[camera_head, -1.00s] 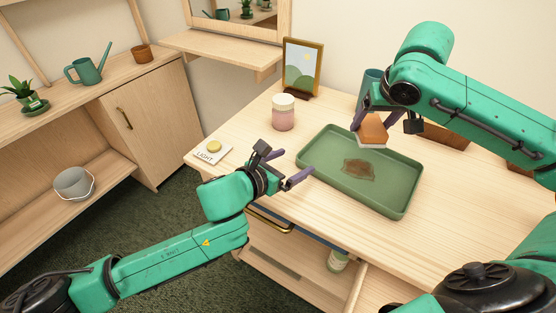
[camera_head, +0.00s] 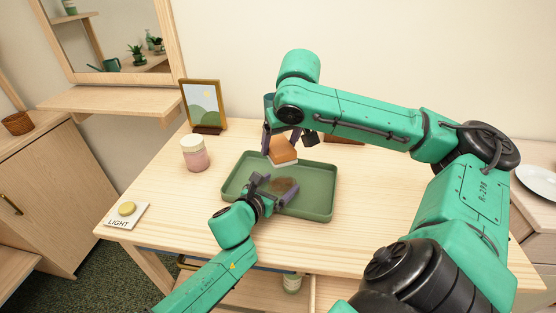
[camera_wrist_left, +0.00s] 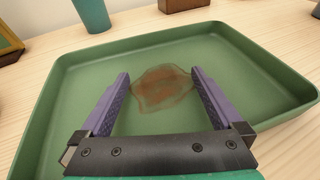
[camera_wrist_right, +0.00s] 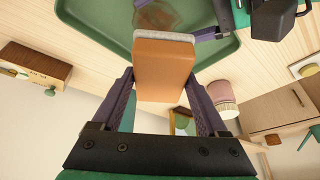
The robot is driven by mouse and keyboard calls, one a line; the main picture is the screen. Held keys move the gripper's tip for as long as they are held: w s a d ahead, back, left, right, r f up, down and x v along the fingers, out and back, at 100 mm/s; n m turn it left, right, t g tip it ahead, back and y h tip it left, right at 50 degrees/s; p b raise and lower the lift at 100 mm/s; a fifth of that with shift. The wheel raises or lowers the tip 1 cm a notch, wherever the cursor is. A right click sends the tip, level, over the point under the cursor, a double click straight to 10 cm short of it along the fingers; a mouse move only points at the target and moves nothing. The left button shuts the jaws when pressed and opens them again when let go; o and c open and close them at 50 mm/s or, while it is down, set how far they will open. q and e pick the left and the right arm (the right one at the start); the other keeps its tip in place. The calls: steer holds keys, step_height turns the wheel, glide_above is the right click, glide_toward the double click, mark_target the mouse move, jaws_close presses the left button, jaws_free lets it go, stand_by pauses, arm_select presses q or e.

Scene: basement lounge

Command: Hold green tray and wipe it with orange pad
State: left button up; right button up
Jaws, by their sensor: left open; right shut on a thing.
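The green tray (camera_head: 318,201) lies flat on the wooden table with a brown stain (camera_wrist_left: 163,88) on its floor. In the left wrist view the stain sits between and beyond my fingertips. My left gripper (camera_head: 273,189) is open over the tray's near left side, with nothing between its fingers; contact with the rim cannot be told. My right gripper (camera_head: 288,137) is shut on the orange pad (camera_head: 283,151), which has a pale underside. The pad is held above the tray's far side. The right wrist view shows the pad (camera_wrist_right: 163,68) between the two purple fingers.
A pink jar (camera_head: 195,156) and a picture frame (camera_head: 204,106) stand left of the tray. A light switch plate (camera_head: 127,214) lies at the table's left corner. A blue-green cup (camera_wrist_left: 92,14) and a brown box stand behind the tray. The table's right part is clear.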

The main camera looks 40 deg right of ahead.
arm_select(q)
steer(key=shift+d, duration=0.2)
steer(key=shift+w, duration=0.1)
jaws_close()
stand_by(1.2)
